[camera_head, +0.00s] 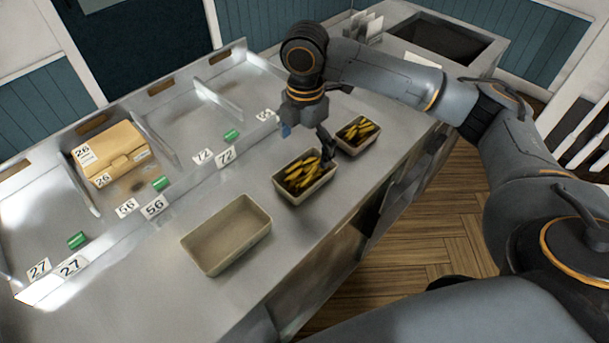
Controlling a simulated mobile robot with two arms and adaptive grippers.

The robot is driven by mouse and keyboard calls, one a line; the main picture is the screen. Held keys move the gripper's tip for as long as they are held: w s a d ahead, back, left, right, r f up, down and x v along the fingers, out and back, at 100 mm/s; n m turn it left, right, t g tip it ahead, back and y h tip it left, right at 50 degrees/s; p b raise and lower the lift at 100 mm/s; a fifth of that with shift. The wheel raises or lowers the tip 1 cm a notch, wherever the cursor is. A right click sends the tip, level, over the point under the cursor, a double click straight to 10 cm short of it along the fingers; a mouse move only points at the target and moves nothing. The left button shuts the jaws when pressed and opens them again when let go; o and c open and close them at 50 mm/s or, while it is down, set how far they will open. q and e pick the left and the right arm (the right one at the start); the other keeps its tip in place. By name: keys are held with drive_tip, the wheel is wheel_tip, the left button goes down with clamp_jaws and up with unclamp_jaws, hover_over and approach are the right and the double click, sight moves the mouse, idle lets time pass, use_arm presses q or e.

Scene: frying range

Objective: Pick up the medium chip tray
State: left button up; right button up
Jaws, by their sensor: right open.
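Three beige trays stand in a row along the counter. The medium chip tray (290,193) is the middle one and holds yellow-brown chips (305,174). The small tray (352,149) behind it to the right also holds chips. The largest tray (225,252), at the front left, is empty. My right gripper (306,137) points down at the far edge of the medium tray, with its fingers spread apart and nothing between them. One dark finger hangs by the tray's far right corner; I cannot tell whether it touches. My left gripper is out of view.
The metal counter (140,265) has a raised divided section at the back with numbered cards and green markers. A closed cardboard box (112,153) sits in one compartment. The counter's front edge runs close to the trays. A dark basin (438,40) is at the far right.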

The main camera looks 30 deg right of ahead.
sight(305, 181)
wheel_tip(305, 181, down, 3)
drive_tip(key=shift+f, duration=0.1)
wheel_tip(305, 181, down, 5)
drive_tip(key=shift+s+r+p, duration=0.1)
drive_tip(key=shift+p, duration=1)
drive_tip(key=shift+f, duration=0.3)
drive_tip(key=c, duration=1.8)
